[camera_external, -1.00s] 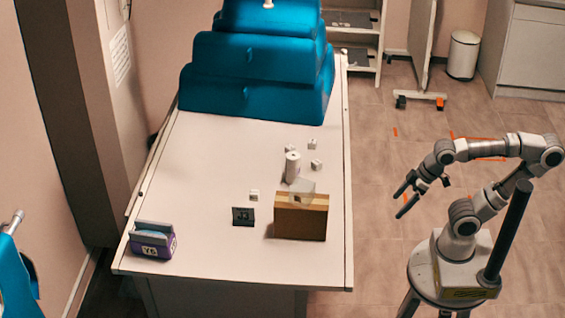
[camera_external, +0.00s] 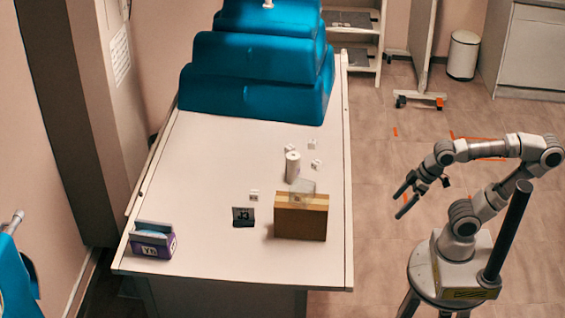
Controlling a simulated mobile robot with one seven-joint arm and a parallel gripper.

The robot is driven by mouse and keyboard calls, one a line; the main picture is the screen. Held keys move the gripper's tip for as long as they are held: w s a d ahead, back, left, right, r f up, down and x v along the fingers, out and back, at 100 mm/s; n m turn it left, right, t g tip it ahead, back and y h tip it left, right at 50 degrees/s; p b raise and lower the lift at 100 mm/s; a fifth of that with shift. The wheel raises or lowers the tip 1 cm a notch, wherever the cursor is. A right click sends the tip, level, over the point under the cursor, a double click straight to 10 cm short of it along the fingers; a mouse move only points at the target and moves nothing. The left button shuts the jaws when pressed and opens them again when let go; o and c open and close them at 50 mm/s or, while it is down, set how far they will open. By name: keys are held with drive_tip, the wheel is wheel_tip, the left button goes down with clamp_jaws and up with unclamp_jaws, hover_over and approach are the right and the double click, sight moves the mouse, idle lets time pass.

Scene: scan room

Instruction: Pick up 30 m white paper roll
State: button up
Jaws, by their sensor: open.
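A white paper roll (camera_external: 292,167) stands upright on the white table, behind a brown cardboard box. Its lower end is close to a clear, pale object on the box, and I cannot tell whether the two touch. My gripper (camera_external: 402,202) is open and empty. It hangs over the floor to the right of the table, well apart from the roll.
The table (camera_external: 200,190) carries the cardboard box (camera_external: 300,217), several small white cubes (camera_external: 254,195), a dark item (camera_external: 243,217) and a purple-and-grey box (camera_external: 153,240). Blue cushions (camera_external: 255,90) fill its far end. The table's middle left is clear. A white bin (camera_external: 463,55) stands behind.

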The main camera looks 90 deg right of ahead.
drive_tip(key=w+d+r+m+g+p, duration=0.1)
drive_tip(key=w+d+r+m+p, duration=0.2)
drive_tip(key=w+r+m+p, duration=0.4)
drive_tip(key=w+d+r+m+g+p, duration=0.2)
drive_tip(key=w+d+r+p, duration=0.15)
drive_tip(key=w+r, duration=0.55)
drive_tip(key=m+g+p, duration=0.3)
drive_tip(key=m+p, duration=0.8)
drive_tip(key=p, duration=0.1)
hover_over(294, 155)
wheel_tip(294, 155, down, 4)
drive_tip(key=r, duration=0.1)
wheel_tip(294, 155, down, 13)
drive_tip(key=shift+r, duration=0.15)
drive_tip(key=shift+w+f, duration=0.15)
drive_tip(key=shift+f, duration=2.6)
drive_tip(key=shift+r, duration=0.1)
clamp_jaws()
